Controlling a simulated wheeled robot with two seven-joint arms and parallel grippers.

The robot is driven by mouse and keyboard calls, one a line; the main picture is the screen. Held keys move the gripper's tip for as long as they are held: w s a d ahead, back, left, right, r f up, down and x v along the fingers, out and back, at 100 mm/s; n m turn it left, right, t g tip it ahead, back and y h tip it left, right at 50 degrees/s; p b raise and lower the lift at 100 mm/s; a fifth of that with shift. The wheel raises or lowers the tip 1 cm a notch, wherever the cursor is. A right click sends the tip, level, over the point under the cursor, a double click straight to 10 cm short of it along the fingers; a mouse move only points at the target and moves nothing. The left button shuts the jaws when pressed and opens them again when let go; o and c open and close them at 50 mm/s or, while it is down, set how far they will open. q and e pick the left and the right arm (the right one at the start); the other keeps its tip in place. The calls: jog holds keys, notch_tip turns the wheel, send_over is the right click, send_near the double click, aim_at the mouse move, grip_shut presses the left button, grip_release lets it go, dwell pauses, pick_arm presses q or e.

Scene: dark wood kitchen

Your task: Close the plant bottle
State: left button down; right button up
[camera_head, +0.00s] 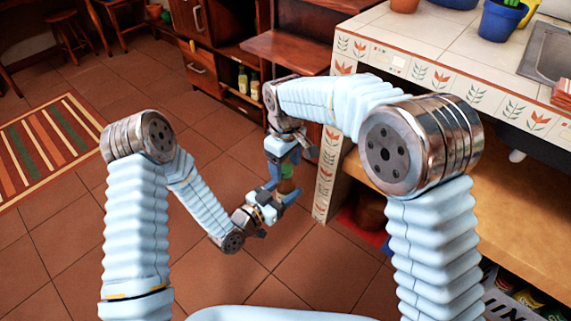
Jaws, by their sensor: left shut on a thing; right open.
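A small green and brown object, seemingly the plant bottle (287,185), is between my two grippers near the middle of the head view. My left gripper (283,191) comes from below left and is shut on it. My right gripper (287,160) points down from above, open, with its fingers around or just beside the top of the object. The grippers hide most of the bottle, so I cannot tell its cap from its body or whether a cap is on it.
A tiled counter (430,60) with a sink (548,55) and a blue pot (500,18) is at the upper right, with a wooden shelf (480,215) below. Wooden cabinets (200,65) stand behind. A striped rug (50,150) lies left; the tiled floor (90,90) between is clear.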

notch_tip(320, 180, up, 12)
dwell(0.4)
jog(key=shift+f, duration=0.15)
jog(key=w+d+f+m+y, duration=0.1)
jog(key=d+f+m, duration=0.1)
jog(key=d+f, duration=0.35)
jog(key=w+d+f+m+t+y, duration=0.1)
jog(key=w+d+f+m+y, duration=0.1)
jog(key=f, duration=0.7)
jog(key=w+d+f+m+y, duration=0.1)
jog(key=d+f+m, duration=0.15)
jog(key=f, duration=0.45)
jog(key=s+d+f+m, duration=0.2)
jog(key=s+d+f, duration=0.1)
jog(key=s+f, duration=0.65)
jog(key=s+d+f+m, duration=0.1)
jog(key=s+f+m, duration=0.1)
jog(key=s+f, duration=0.2)
jog(key=s+d+f+m, duration=0.1)
jog(key=s+f, duration=0.3)
jog(key=s, duration=0.7)
jog(key=shift+m, duration=0.45)
